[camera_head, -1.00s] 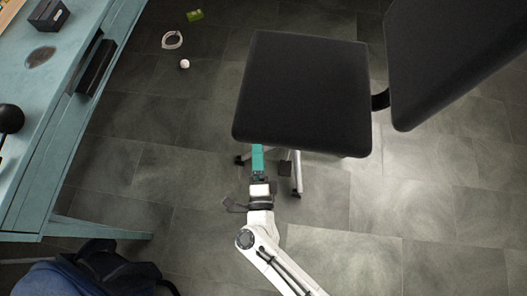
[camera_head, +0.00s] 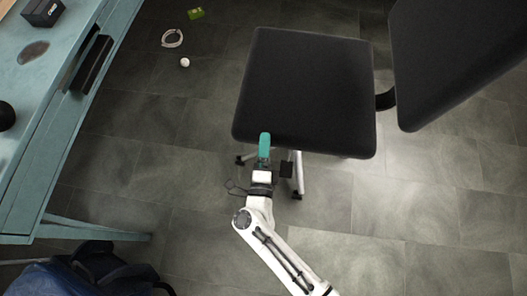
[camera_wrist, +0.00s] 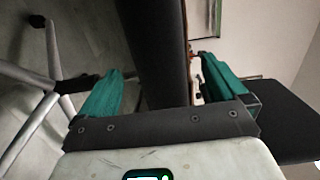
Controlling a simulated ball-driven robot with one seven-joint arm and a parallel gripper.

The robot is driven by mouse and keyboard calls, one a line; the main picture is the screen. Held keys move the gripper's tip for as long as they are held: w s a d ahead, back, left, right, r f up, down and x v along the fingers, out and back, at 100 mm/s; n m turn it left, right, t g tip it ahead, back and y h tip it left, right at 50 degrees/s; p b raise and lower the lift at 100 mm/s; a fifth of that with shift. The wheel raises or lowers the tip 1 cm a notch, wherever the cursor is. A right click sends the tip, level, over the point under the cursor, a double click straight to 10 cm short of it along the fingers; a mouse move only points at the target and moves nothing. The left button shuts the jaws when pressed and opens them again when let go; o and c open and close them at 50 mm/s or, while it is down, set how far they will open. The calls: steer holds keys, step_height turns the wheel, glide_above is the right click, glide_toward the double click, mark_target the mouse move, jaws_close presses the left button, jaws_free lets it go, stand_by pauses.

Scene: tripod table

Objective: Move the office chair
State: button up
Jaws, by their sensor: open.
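The office chair has a black padded seat (camera_head: 305,90) and a black backrest (camera_head: 455,60) to its right, joined by a dark bracket. Pale legs with dark casters show below the seat's front edge. My gripper (camera_head: 264,143) is at that near edge, left of the seat's middle, with a teal finger overlapping the edge. In the wrist view my gripper (camera_wrist: 162,64) has its two teal fingers apart, and the dark seat edge (camera_wrist: 158,40) lies between them. I cannot tell whether either finger touches it. Chair legs (camera_wrist: 30,75) show at the left there.
A teal desk (camera_head: 60,140) with a black box (camera_head: 43,12) on it stands at the left. A dark blue backpack (camera_head: 85,272) lies at the lower left. A white ball (camera_head: 185,62), a cable loop (camera_head: 172,38) and a green item (camera_head: 195,14) lie on the floor.

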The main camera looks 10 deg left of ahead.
steer(key=shift+w+a+b, duration=0.1)
steer(key=shift+w+b, duration=0.5)
steer(key=shift+w, duration=2.3)
steer(key=shift+c, duration=0.4)
jaws_close()
